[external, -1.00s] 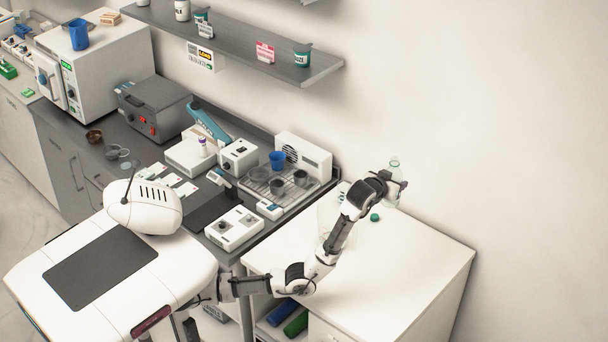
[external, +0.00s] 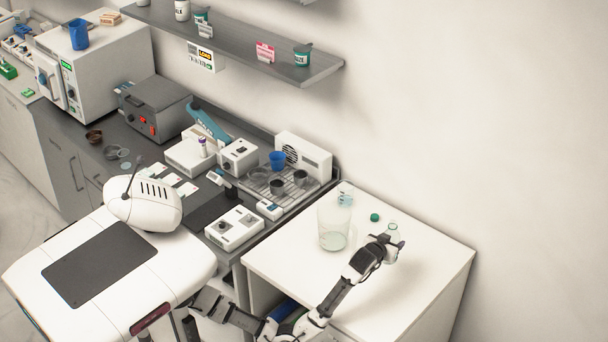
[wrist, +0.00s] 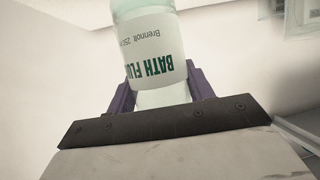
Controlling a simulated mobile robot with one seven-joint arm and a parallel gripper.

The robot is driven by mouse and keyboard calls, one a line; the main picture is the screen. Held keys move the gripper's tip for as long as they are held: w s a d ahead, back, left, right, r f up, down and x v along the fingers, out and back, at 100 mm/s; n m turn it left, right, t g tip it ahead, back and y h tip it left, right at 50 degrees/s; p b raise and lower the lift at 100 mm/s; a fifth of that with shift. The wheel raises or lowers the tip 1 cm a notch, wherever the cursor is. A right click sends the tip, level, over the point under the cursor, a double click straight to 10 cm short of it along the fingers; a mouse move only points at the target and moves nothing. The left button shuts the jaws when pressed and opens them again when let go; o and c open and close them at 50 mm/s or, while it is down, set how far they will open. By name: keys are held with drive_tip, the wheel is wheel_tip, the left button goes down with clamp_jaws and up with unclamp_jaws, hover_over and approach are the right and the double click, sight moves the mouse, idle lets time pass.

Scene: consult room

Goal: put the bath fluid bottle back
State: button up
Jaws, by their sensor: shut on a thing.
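The bath fluid bottle (wrist: 152,50) is clear with a pale green tint and a white label reading "BATH FLU". In the wrist view it sits between the two purple fingers of my gripper (wrist: 160,92), which is shut on it. In the external view the bottle (external: 393,250) is at my gripper (external: 388,243), over the right part of the white cabinet top (external: 420,262). I cannot tell from this view whether its base touches the top. The gripper and wrist hide part of it.
A large clear beaker (external: 333,228) with a little liquid stands on the cabinet top, left of my gripper. A green cap (external: 375,217) lies behind it, and a small labelled container (external: 345,194) stands at the back edge. A grey wall shelf (external: 235,45) holds jars and signs.

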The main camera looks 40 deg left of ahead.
drive_tip(key=shift+f+p, duration=0.35)
drive_tip(key=shift+f, duration=3.3)
drive_tip(key=shift+f, duration=0.2)
drive_tip(key=o, duration=1.1)
drive_tip(key=shift+c, duration=0.2)
drive_tip(key=shift+r, duration=0.25)
drive_tip(key=b+v, duration=0.2)
drive_tip(key=v, duration=1)
